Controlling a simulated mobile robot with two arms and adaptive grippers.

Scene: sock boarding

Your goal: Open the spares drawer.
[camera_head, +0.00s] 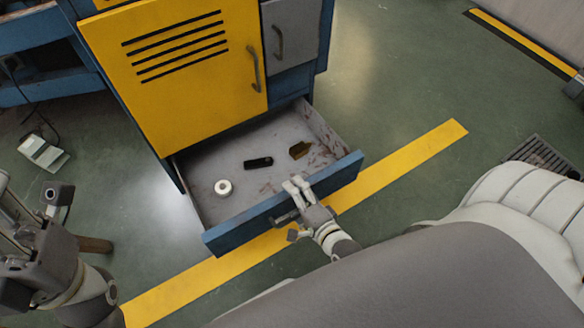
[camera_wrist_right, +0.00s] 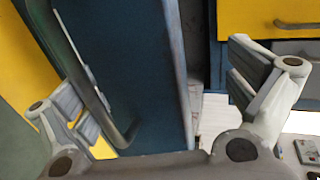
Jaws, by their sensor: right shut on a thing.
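The spares drawer (camera_head: 215,165) is the low drawer under the yellow door, and it stands pulled well out in the head view. Its blue front (camera_head: 340,177) faces me and also fills the middle of the right wrist view (camera_wrist_right: 150,90). My right gripper (camera_head: 293,205) is at the middle of this front, shut on the grey bar handle (camera_wrist_right: 80,75); its fingers partly hide the handle in the head view. Inside lie a white roll (camera_head: 223,188), a black piece (camera_head: 258,163) and a brown piece (camera_head: 300,150). My left gripper (camera_head: 58,215) hangs at the left edge, away from the drawer; its jaws are unclear.
A yellow floor stripe (camera_head: 410,160) runs below the drawer front. A pale device (camera_head: 43,152) with a cable lies on the floor at left.

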